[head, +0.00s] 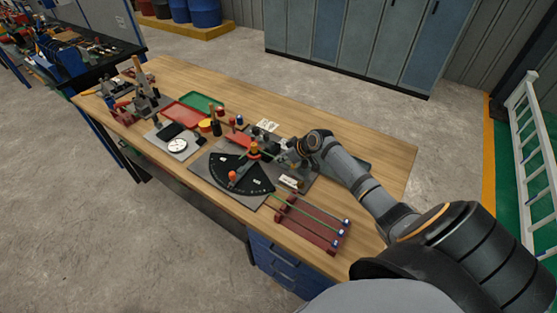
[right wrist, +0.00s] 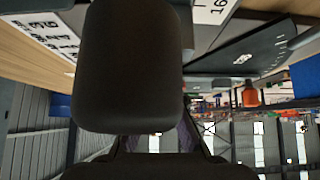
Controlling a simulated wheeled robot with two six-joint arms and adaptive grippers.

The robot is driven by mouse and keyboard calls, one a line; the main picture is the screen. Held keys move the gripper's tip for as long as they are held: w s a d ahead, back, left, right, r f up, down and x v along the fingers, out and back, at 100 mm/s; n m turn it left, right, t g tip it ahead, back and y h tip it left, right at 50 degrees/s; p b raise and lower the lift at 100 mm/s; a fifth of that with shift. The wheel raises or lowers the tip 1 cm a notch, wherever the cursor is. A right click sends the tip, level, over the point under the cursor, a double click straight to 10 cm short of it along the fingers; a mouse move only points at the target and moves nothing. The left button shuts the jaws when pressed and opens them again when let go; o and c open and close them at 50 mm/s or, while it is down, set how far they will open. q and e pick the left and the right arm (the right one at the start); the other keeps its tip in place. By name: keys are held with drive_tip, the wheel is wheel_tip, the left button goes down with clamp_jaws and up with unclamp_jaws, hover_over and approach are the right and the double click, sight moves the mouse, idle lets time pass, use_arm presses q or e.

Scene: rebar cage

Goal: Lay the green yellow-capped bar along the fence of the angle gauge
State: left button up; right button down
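The angle gauge (head: 232,167) is a black fan-shaped plate on a grey base, with orange-red knobs, on the bench. In the right wrist view, a dark plate (right wrist: 235,62) and an orange knob (right wrist: 250,96) appear to be part of it. A thin green bar (head: 308,212) lies across the dark red rack (head: 314,238). I cannot make out a yellow cap on it; blue-and-white ends show at the rack's right side. My right gripper (head: 284,157) is just beyond the gauge's right side. Its fingers are too small and dark to judge. My left gripper is not in view.
A red tray (head: 184,114) and a green tray (head: 203,102) lie at the back. The bench's right end (head: 390,158) is largely bare wood.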

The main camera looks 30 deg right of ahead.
drive_tip(key=shift+w+d, duration=0.1)
drive_tip(key=shift+w, duration=0.05)
drive_tip(key=shift+w+d+r, duration=0.1)
drive_tip(key=shift+w+r, duration=0.05)
wheel_tip(320, 180, up, 8)
drive_tip(key=p, duration=0.6)
drive_tip(key=shift+f, duration=0.25)
idle(0.4)
